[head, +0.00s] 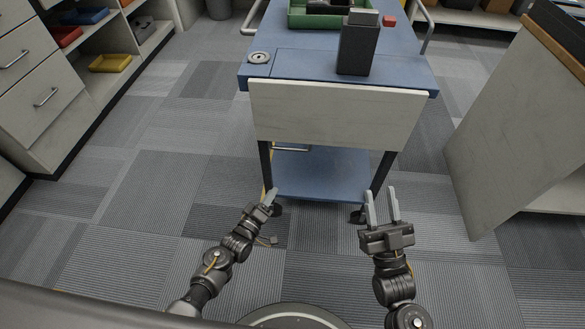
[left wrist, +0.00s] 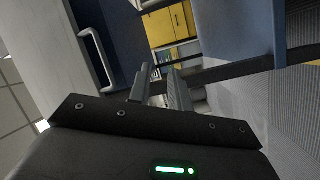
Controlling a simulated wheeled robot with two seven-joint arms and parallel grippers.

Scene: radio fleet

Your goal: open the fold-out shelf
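The fold-out shelf (head: 335,115) is a pale whitish panel. It hangs down from the near edge of the blue cart's top (head: 290,66), in the head view. My left gripper (head: 271,196) is low in front of the cart, below the panel's lower left corner and apart from it. Its two fingers show apart and empty in the left wrist view (left wrist: 158,86). A pale panel fills the left of that view, with a pale bar handle (left wrist: 98,58) beside it. My right gripper (head: 382,203) is open and empty, below the panel's lower right side.
A dark upright box (head: 357,45), a round disc (head: 259,58), a green tray (head: 301,19) and a red block (head: 389,21) are on the cart top. A lower blue shelf (head: 320,180) sits beneath. Cabinets stand left and right. The carpet (head: 140,200) on the left is clear.

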